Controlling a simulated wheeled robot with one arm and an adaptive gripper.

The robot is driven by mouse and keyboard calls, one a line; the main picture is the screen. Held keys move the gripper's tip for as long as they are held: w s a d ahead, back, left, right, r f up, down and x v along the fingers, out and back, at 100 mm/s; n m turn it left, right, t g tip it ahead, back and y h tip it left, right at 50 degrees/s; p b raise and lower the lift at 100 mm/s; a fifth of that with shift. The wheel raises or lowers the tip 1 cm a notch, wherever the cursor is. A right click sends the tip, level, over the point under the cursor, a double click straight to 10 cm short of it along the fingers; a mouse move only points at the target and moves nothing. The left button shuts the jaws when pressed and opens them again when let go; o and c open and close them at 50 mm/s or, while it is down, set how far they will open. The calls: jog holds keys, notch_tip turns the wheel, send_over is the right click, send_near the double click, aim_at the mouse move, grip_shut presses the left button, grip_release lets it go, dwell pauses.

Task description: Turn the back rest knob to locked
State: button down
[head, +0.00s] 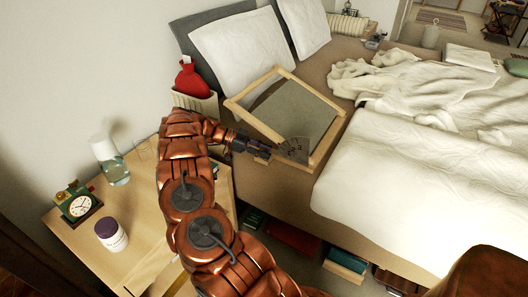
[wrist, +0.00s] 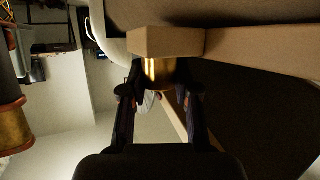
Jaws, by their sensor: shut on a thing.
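The back rest (head: 285,112) is a wooden frame with a grey-green panel, tilted up on the bed in front of the pillows. A brass-coloured knob (wrist: 158,70) sits against its wooden rail (wrist: 165,42) in the wrist view. My gripper (wrist: 157,78) has one finger on each side of the knob and is shut on it. In the head view my gripper (head: 266,153) is at the near lower corner of the frame and hides the knob. A grey plate with faint marks (head: 293,149) shows beside it; I cannot read the marks.
A bedside table (head: 143,200) on the left holds a clock (head: 79,206), a purple-lidded jar (head: 111,235) and a carafe (head: 115,170). A red hot-water bottle (head: 191,80) stands in a basket by the bed. White bedding (head: 430,165) covers the bed's right side. Boxes sit under the bed.

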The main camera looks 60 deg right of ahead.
jog(key=c, duration=0.8)
grip_release()
jog(key=shift+w, duration=0.1)
jog(key=shift+v, duration=3.75)
jog(key=shift+c, duration=0.2)
